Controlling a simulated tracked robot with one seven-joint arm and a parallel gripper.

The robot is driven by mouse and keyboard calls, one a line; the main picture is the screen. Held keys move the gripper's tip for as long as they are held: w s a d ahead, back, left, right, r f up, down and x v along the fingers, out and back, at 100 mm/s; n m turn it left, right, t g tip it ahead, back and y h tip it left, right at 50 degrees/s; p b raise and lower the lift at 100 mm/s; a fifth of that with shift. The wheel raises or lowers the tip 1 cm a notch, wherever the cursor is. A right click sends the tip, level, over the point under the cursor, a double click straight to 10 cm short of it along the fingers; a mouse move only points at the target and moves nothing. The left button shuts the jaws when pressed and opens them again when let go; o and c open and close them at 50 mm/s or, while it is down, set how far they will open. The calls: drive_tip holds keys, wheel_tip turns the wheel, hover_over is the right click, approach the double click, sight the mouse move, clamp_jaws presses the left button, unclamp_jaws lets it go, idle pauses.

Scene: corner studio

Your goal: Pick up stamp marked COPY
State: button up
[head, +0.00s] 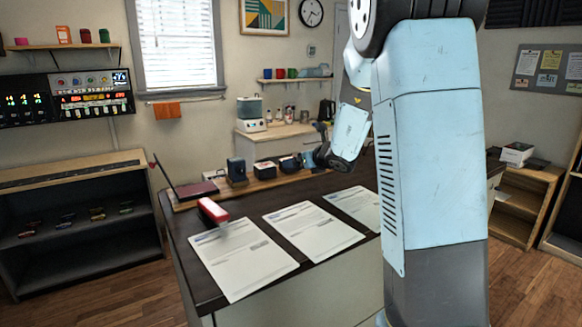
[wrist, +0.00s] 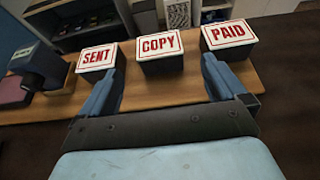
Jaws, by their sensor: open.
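The COPY stamp (wrist: 160,46) is a dark block with a white top plate and red lettering, in the middle of the wrist view. It stands on a wooden strip between the SENT stamp (wrist: 96,58) on its left and the PAID stamp (wrist: 229,36) on its right. My gripper (wrist: 163,72) is open and empty, its fingers to either side of the COPY stamp's line, with no contact that I can see. In the head view my gripper (head: 308,160) is at the right end of the stamp row. The labels are unreadable there.
Several dark stamps stand on a wooden strip (head: 250,186) at the desk's back edge. A red stapler-like object (head: 211,210) and paper sheets (head: 313,231) lie on the dark desk (head: 222,300). A laptop (head: 185,186) stands at the left. Another block (wrist: 38,63) shows left of SENT.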

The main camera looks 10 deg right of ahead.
drive_tip(key=shift+x, duration=5.05)
drive_tip(key=shift+r, duration=0.1)
drive_tip(key=shift+c, duration=0.2)
drive_tip(key=c, duration=1)
drive_tip(key=shift+r, duration=0.35)
wheel_tip(320, 180, up, 2)
drive_tip(key=shift+d+r, duration=0.1)
drive_tip(key=shift+r, duration=0.1)
drive_tip(key=s+r, duration=0.3)
drive_tip(key=s, duration=0.1)
drive_tip(key=s+a+r, duration=0.1)
drive_tip(key=s+r, duration=0.2)
drive_tip(key=s, duration=0.2)
drive_tip(key=s+a+r, duration=0.1)
drive_tip(key=s+r, duration=0.3)
drive_tip(key=s, duration=0.1)
drive_tip(key=shift+a, duration=0.15)
